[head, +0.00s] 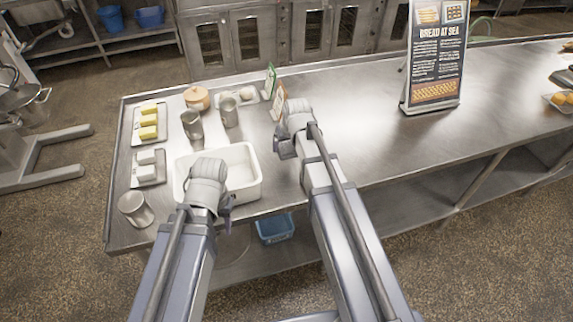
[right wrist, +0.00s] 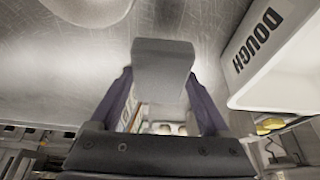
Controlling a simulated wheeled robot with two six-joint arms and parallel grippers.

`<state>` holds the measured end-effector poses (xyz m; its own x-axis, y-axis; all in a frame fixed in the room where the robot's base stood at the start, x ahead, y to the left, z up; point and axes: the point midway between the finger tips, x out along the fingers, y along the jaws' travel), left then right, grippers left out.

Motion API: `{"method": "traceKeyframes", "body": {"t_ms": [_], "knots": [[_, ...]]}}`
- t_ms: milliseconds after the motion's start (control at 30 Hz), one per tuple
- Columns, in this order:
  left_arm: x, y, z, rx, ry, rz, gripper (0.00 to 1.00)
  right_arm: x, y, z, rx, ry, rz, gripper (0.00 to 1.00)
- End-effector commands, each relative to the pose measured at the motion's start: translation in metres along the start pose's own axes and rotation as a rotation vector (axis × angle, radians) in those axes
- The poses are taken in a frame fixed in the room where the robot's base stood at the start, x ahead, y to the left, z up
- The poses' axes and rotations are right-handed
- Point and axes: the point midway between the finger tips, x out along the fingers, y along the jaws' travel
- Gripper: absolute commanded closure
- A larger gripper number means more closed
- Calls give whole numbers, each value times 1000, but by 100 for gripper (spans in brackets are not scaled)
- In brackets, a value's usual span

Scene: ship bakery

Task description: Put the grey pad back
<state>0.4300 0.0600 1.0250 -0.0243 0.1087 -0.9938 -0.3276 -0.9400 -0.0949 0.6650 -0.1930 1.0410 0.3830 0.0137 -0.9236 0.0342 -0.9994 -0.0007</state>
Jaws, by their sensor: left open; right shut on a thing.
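My right gripper (right wrist: 163,100) is shut on a grey pad (right wrist: 163,66), a plain block held between its purple fingers. In the head view my right gripper (head: 285,149) is over the steel counter, just right of the white tub; the pad is hidden or too small to make out there. My left gripper (head: 227,209) is open at the tub's front edge; I see nothing in it. A small tray (head: 150,183) with pale blocks (head: 147,157) lies left of the tub.
Bare counter (head: 350,110) extends right to a bread sign (head: 436,50).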

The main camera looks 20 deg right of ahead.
Motion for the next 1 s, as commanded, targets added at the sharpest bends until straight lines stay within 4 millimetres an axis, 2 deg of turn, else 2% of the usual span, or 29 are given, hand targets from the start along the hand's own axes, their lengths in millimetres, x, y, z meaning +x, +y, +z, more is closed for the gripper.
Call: {"method": "traceKeyframes", "body": {"t_ms": [33,200,467,733,867,900,1000], "knots": [[17,2,-1,0,0,0,50,16,0,6,0,0,0,65],[39,4,-2,-1,0,0,50,36,0,15,0,0,1,65],[41,4,-2,-1,0,0,50,38,0,16,-1,0,1,65],[72,7,-4,-2,0,0,50,67,0,28,-1,0,1,65],[78,8,-5,-2,0,0,50,73,0,30,-1,0,1,64],[78,7,-5,-2,0,0,50,72,0,30,-1,-1,1,71],[76,7,-4,-2,0,0,50,70,0,30,-1,-1,1,72]]}}
